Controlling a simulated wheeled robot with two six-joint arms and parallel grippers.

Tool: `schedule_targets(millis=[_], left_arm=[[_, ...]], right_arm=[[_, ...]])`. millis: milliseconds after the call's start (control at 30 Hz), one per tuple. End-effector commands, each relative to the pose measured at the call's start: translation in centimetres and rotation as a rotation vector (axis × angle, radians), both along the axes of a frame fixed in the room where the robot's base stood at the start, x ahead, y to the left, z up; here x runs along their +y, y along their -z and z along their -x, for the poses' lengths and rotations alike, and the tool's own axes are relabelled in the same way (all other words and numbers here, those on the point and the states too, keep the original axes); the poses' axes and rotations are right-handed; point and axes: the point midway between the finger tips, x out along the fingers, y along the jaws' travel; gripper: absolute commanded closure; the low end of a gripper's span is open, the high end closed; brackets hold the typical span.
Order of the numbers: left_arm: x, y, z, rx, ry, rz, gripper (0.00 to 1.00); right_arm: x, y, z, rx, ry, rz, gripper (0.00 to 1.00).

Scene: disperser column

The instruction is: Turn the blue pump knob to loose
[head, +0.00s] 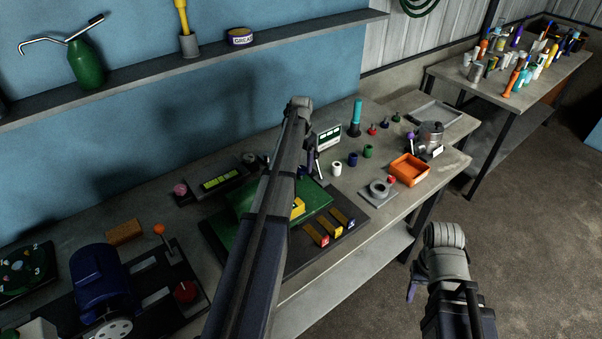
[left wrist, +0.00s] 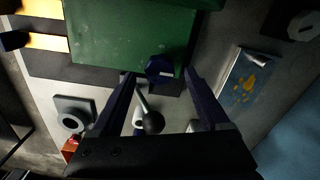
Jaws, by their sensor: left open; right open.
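The green pump body (head: 318,198) sits on a dark base on the workbench, and it fills the top of the left wrist view (left wrist: 130,35). A dark blue knob (left wrist: 160,69) is on its edge in the left wrist view. My left gripper (left wrist: 158,78) is open, with its two fingers apart on either side of the knob; I cannot tell whether they touch it. A black ball-ended lever (left wrist: 150,122) shows between the fingers. In the head view my left arm hides much of the pump. My right gripper (head: 412,290) is off the bench's front edge, its fingers mostly hidden.
An orange tray (head: 409,170), a metal pot (head: 431,135) and small coloured caps lie to the right. A blue motor (head: 100,280) is at the left. Floor space in front of the bench is clear.

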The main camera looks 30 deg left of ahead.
Motion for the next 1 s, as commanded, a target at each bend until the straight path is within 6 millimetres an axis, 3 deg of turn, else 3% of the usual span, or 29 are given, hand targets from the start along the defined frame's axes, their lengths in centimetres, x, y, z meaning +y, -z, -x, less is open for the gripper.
schedule_targets(millis=[33, 133, 467, 1000], left_arm=[[-0.01, 1.18, 0.00, 0.000, 0.000, 0.000, 0.22], [-0.01, 1.76, 0.00, 0.000, 0.000, 0.000, 0.22], [-0.01, 1.77, 0.00, 0.000, 0.000, 0.000, 0.22], [-0.01, 1.78, 0.00, 0.000, 0.000, 0.000, 0.82]], right_arm=[[0.01, 1.18, 0.00, 0.000, 0.000, 0.000, 0.50], [0.00, 1.75, 0.00, 0.000, 0.001, 0.000, 0.50], [0.00, 1.77, 0.00, 0.000, 0.001, 0.000, 0.50], [0.00, 1.78, 0.00, 0.000, 0.001, 0.000, 0.50]])
